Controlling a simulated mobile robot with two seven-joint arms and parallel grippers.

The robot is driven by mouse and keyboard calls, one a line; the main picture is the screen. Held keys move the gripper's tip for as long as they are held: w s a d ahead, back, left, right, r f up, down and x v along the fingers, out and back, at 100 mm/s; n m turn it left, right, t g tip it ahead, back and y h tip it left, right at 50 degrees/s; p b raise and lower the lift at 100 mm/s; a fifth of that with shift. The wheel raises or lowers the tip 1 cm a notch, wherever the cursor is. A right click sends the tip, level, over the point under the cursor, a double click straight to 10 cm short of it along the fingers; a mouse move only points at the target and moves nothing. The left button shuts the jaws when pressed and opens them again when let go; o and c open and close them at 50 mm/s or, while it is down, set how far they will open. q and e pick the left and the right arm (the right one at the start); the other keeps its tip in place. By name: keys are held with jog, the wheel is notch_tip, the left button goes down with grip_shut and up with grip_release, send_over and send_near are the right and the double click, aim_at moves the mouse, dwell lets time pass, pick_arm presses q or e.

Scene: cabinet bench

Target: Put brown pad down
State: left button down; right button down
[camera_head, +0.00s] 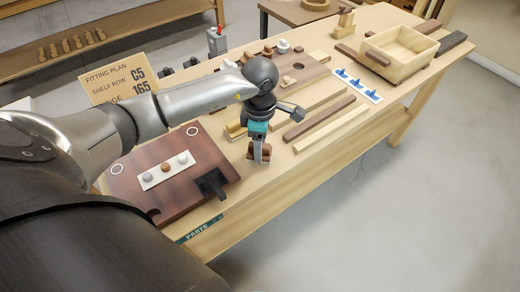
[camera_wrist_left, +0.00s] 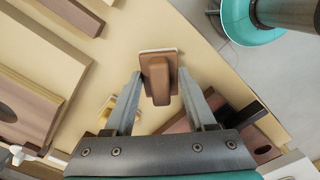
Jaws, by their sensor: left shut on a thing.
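The brown pad (camera_wrist_left: 160,78) is a small brown block with a raised grip and a pale layer along one edge. It lies between the fingertips of my left gripper (camera_wrist_left: 160,84) in the left wrist view. In the head view my left gripper (camera_head: 262,152) points down over the bench's near side, just right of the dark red board, with the brown pad (camera_head: 254,155) at its tips. My right gripper is out of view.
The dark red board (camera_head: 135,188) with a white strip of knobs and a black piece lies left on the bench (camera_head: 300,170). A yellowish block (camera_head: 235,130) stands close behind the gripper. Wooden strips (camera_head: 320,117) lie right; a wooden box (camera_head: 400,52) stands at the far end.

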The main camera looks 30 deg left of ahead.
pick_arm(q)
jog(key=shift+f, duration=0.7)
jog(key=shift+f, duration=0.1)
jog(key=shift+c, duration=1.1)
grip_release()
notch_tip(320, 180, up, 12)
jog(key=p, duration=0.2)
